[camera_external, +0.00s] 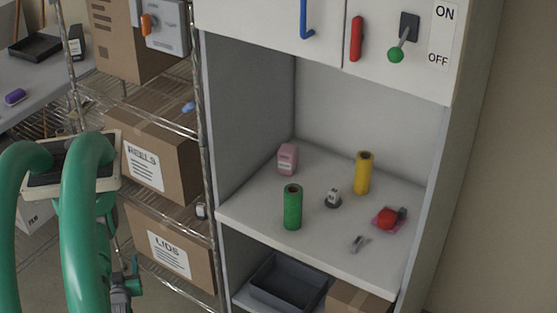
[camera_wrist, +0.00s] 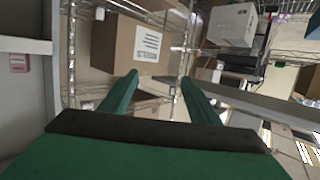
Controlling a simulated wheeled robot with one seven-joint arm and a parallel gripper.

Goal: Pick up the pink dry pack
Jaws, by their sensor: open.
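The pink dry pack (camera_external: 287,159) is a small pink pack standing upright at the back left of the white cabinet's shelf (camera_external: 330,248), near its left wall. A small pink thing (camera_wrist: 18,63) at the left edge of the wrist view looks like the same pack, partly cut in detail by distance. My gripper (camera_wrist: 158,80) is open and empty, its two green fingers apart and pointing toward the wire rack. It is well away from the pack, to the left of the cabinet. In the external view my arm fills the lower left and the fingers are not clear.
A green roll (camera_external: 292,207), a yellow roll (camera_external: 363,172), a small white-and-dark object (camera_external: 333,198) and a red object (camera_external: 387,219) share the shelf. A wire rack with boxes (camera_external: 160,165) stands left of the cabinet. A grey bin (camera_external: 285,282) sits below.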

